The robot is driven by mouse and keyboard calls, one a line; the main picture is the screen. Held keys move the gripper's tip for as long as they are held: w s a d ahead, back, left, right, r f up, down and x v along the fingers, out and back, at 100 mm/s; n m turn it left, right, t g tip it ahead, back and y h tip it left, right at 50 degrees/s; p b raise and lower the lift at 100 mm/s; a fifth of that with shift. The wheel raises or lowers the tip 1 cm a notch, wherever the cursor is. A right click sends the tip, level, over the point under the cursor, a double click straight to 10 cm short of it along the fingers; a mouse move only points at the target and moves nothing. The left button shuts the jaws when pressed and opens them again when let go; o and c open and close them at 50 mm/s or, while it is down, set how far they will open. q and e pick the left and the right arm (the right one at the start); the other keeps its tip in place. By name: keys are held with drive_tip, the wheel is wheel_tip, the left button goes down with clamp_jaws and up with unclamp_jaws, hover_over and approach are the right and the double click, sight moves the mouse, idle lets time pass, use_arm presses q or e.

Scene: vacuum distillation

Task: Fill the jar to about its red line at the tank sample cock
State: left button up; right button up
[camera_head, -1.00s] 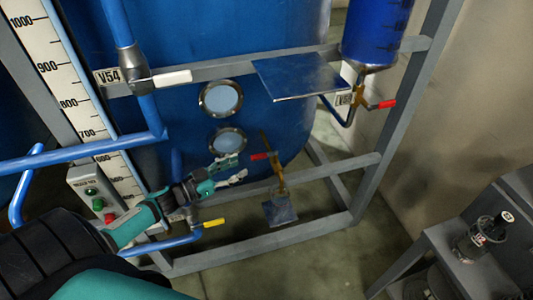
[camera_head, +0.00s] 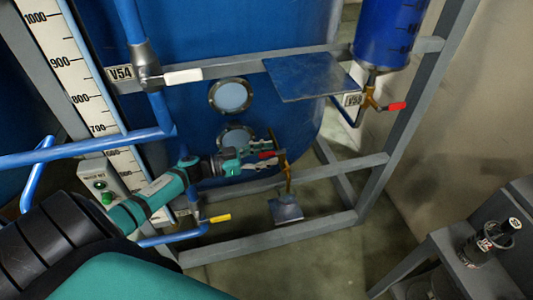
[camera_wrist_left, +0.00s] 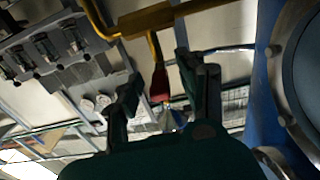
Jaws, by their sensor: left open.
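The tank sample cock (camera_head: 287,172) is a brass pipe with a red handle (camera_head: 267,154), low in front of the blue tank (camera_head: 240,60). A small shelf plate (camera_head: 285,210) sits beneath its spout. A clear jar may stand on the plate, but I cannot make out its outline, red line or level. My left gripper (camera_head: 266,161) is open at the red handle. In the left wrist view, the red handle (camera_wrist_left: 160,84) shows between the spread fingers (camera_wrist_left: 165,103), beyond which brass pipe (camera_wrist_left: 158,17) crosses the top. My right gripper is out of view.
A larger shelf plate (camera_head: 306,76) juts out above, by a second red-handled valve (camera_head: 385,106). A yellow-handled valve (camera_head: 217,218) is below my left arm. Grey frame bars (camera_head: 285,178) run around the tank. A dark bottle-like item (camera_head: 487,241) stands on the bench at right.

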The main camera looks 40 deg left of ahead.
use_arm(q)
clamp_jaws()
idle(0.3)
idle(0.3)
